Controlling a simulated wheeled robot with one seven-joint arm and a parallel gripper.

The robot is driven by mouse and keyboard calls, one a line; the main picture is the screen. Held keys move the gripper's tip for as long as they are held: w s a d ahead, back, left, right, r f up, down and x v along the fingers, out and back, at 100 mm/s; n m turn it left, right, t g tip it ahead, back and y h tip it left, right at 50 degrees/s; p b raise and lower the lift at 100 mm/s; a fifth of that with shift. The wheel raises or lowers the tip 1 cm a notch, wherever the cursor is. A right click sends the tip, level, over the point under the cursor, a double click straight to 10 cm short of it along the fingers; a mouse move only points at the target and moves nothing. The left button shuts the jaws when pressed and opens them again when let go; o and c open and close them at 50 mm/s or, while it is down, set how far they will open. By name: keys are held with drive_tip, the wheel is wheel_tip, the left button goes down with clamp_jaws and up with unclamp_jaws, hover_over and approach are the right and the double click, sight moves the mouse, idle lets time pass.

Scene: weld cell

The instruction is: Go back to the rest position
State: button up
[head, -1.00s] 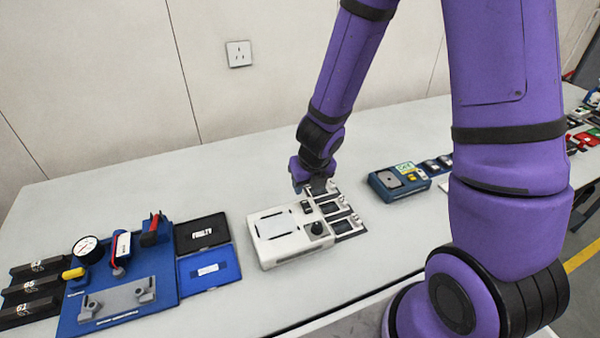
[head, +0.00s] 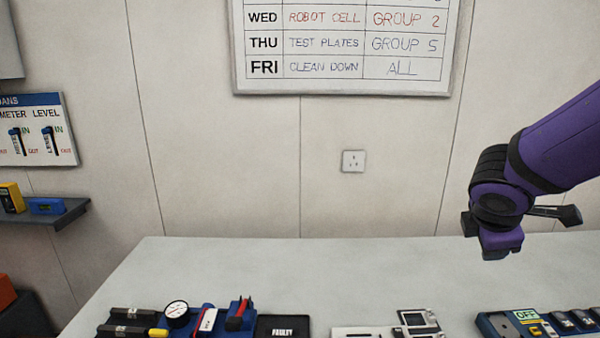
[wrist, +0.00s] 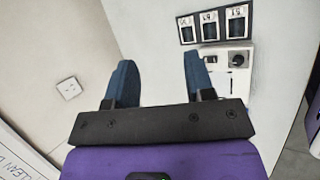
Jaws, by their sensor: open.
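My gripper (wrist: 155,88) shows in the wrist view with its two blue fingers spread apart and nothing between them. In the head view my purple wrist is at the right, raised above the bench and in front of the wall; the fingertips are hard to make out there. The grey bench (head: 215,270) lies below it. The white device (head: 362,333) with its dark slots sits on the bench at the bottom edge of the head view. It also shows in the wrist view (wrist: 235,85), beyond the fingers, apart from them.
A blue fixture with a round gauge (head: 177,313) and a black FAULTY tray (head: 283,327) stand at the lower left. A blue device marked OFF (head: 497,324) is lower right. A shelf (head: 60,213) juts from the left wall.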

drive_tip(key=s+a+r+m+y, duration=0.1)
drive_tip(key=s+r+m+y, duration=0.1)
drive_tip(key=s+r+m, duration=0.3)
drive_tip(key=s+a+r+m+y, duration=0.2)
drive_tip(key=s+r+m, duration=0.2)
drive_tip(key=s+m, duration=0.6)
drive_tip(key=shift+s+a+r+m+y, duration=0.2)
drive_tip(key=shift+s+r+m+y, duration=0.05)
drive_tip(key=shift+r+m+y, duration=0.15)
drive_tip(key=shift+d, duration=0.1)
